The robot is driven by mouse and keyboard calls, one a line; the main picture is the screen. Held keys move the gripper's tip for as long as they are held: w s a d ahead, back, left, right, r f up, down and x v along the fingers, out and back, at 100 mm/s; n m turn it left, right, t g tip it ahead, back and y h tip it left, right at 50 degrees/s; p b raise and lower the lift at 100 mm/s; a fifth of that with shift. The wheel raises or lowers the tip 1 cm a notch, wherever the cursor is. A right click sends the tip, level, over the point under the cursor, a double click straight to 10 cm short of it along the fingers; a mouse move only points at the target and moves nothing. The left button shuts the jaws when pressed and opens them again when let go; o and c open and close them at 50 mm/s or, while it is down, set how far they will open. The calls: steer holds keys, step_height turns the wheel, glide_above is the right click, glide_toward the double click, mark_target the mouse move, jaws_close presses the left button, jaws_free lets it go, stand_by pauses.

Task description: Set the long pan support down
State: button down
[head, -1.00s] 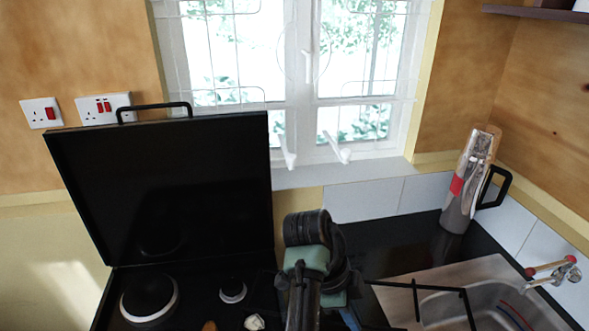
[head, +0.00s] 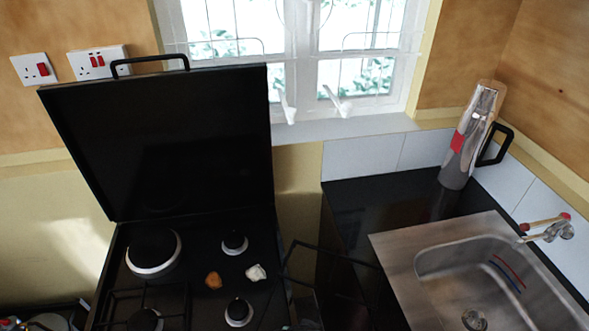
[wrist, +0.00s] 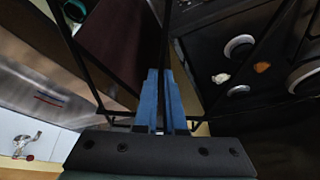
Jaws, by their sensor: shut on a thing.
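The long pan support is a thin black wire frame (head: 335,254). In the head view it hangs over the gap between the hob and the sink counter, its lower part cut off by the picture's bottom. In the wrist view its long bars (wrist: 77,58) spread away from my gripper (wrist: 160,100), whose blue fingers are shut on it. My gripper is not clearly visible in the head view. The hob (head: 190,290) stands at left, its black lid (head: 160,150) raised. I cannot tell whether the support touches anything.
Another wire support (head: 120,293) lies on the hob's left side. A brown lump (head: 213,280) and a white lump (head: 256,272) lie between the burners. The sink (head: 470,260) is at right, with a tall bottle (head: 470,140) behind it. The dark counter (head: 365,220) beside it has bare room.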

steer(key=s+a+f+n+b, duration=0.1)
steer(key=f+n+b, duration=0.1)
steer(key=f+b, duration=0.3)
steer(key=s+a+f+n+y+b, duration=0.1)
steer(key=s+f+n+b, duration=0.1)
steer(key=f+b, duration=0.2)
steer(key=shift+s+a+f+y+b, duration=0.3)
steer(key=shift+f+b, duration=0.05)
steer(key=shift+b, duration=0.2)
steer(key=shift+r, duration=0.15)
